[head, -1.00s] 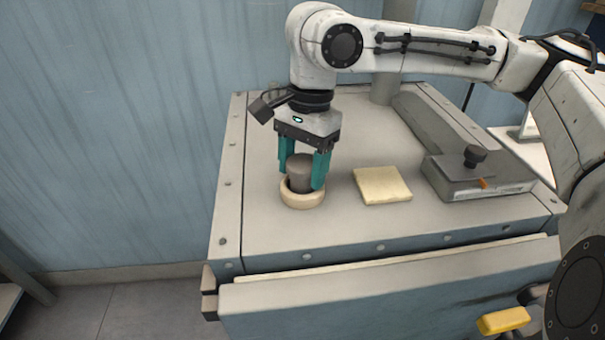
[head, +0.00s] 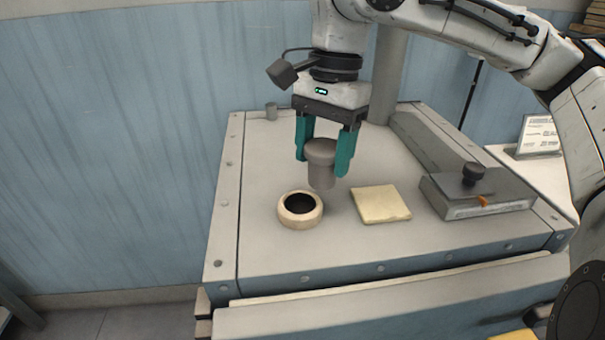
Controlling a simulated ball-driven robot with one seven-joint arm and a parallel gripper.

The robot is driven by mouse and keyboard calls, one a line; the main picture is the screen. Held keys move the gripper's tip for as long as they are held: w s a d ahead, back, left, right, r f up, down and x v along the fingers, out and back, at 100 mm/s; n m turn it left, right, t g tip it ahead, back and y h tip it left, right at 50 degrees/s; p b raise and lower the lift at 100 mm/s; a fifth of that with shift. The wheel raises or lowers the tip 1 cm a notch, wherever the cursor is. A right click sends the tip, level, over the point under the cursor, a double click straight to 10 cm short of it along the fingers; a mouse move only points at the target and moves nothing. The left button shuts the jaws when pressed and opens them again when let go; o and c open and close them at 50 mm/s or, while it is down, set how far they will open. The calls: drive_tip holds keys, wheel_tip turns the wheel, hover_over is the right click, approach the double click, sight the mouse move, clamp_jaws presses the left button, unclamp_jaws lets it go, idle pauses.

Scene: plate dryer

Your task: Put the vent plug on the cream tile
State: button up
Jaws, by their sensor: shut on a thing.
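The vent plug (head: 320,170) is a grey-brown cylinder with a wider round top. My gripper (head: 325,162) has teal fingers and is shut on the plug. It holds the plug upright in the air, above the machine top. The cream ring (head: 299,210) with a dark open hole is below and to the left of the plug, apart from it. The cream tile (head: 381,204) is a flat square lying on the machine top, to the right of the ring and below right of the plug. Nothing lies on the tile.
A grey block with a black knob and orange pointer (head: 477,192) stands right of the tile. A grey post (head: 390,75) rises behind. The front left of the top is clear.

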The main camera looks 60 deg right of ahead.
drive_tip(key=s+d+r+n+g+b, duration=0.1)
drive_tip(key=s+r+n+b, duration=0.3)
drive_tip(key=s, duration=0.6)
drive_tip(key=s+d+r+n+b, duration=0.1)
drive_tip(key=s+r+n+b, duration=0.1)
drive_tip(key=s+n+b, duration=0.6)
drive_tip(key=m+p, duration=0.2)
drive_tip(key=m, duration=0.1)
hover_over(380, 201)
wheel_tip(380, 201, down, 9)
drive_tip(key=shift+s+f, duration=0.1)
drive_tip(key=shift+f+h, duration=0.3)
drive_tip(key=shift+f, duration=1.35)
drive_tip(key=shift+f, duration=0.1)
drive_tip(key=o, duration=1.2)
drive_tip(key=shift+c, duration=0.2)
